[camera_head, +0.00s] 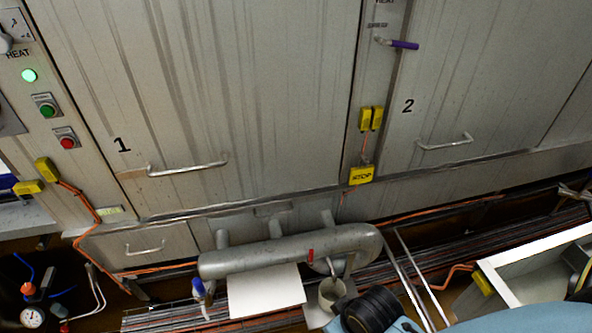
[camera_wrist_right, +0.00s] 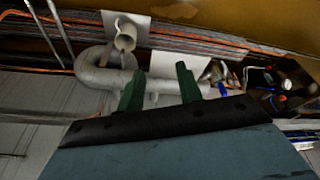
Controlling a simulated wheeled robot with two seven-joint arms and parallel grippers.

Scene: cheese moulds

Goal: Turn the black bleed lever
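I cannot make out a black bleed lever in either view. A grey pipe manifold (camera_head: 270,255) runs low in front of the cabinets, with a small red part (camera_head: 310,255) on it and a blue-handled fitting (camera_head: 198,288) at its left end. In the right wrist view the manifold (camera_wrist_right: 100,75) lies beyond my right gripper (camera_wrist_right: 159,80). Its two green fingers are spread apart with nothing between them, and whether they touch the pipe cannot be told. My left gripper is in neither view.
Cabinet doors 1 (camera_head: 230,100) and 2 (camera_head: 480,80) stand behind. A purple-handled lever (camera_head: 403,44) is high between them. A cup (camera_head: 332,290) sits under the pipe, beside a white panel (camera_head: 265,290). A gauge (camera_head: 32,317) and hoses are lower left; a white-edged tray (camera_head: 505,285) is lower right.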

